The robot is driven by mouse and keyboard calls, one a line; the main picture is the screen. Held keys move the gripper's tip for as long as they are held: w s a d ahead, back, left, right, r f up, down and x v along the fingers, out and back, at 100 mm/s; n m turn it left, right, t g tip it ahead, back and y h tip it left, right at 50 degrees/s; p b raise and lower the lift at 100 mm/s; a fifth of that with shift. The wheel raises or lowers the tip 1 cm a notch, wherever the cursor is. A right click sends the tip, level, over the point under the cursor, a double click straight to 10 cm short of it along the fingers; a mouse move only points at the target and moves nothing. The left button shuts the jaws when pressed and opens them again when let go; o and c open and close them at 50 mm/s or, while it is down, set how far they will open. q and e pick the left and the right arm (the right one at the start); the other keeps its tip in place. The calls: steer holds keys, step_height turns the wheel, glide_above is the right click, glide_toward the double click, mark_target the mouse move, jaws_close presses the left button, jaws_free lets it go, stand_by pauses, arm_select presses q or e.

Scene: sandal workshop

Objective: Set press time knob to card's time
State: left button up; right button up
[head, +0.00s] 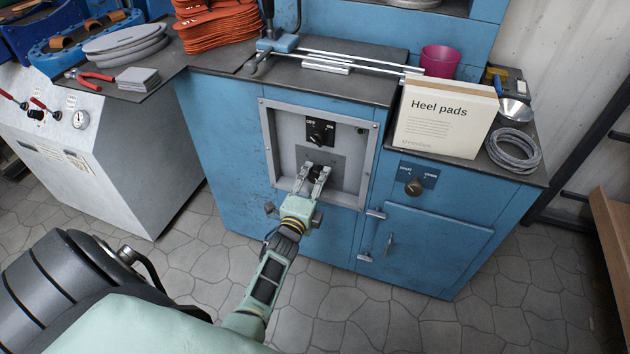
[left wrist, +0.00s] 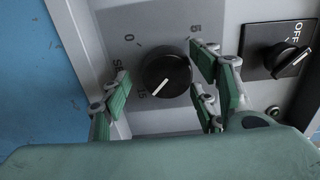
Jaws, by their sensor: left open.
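The press time knob (left wrist: 172,70) is black and round, on a grey plate marked 0, 5, 15 and SEC. Its white pointer line aims to the lower left in the left wrist view, close to the 15 mark. In the head view the knob is mostly hidden behind my left gripper (head: 316,176). My left gripper (left wrist: 164,88) is open, with fingers on both sides of the knob; I cannot tell whether they touch it. I make out no card showing a time. My right gripper is not in view.
An OFF/ON switch (head: 320,133) sits above the knob in the framed recess; it also shows in the left wrist view (left wrist: 289,60). A white Heel pads box (head: 440,125) and a pink cup (head: 440,61) stand on the worktop.

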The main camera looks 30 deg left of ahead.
arm_select(q)
steer(key=shift+r, duration=0.1)
steer(key=v, duration=1.2)
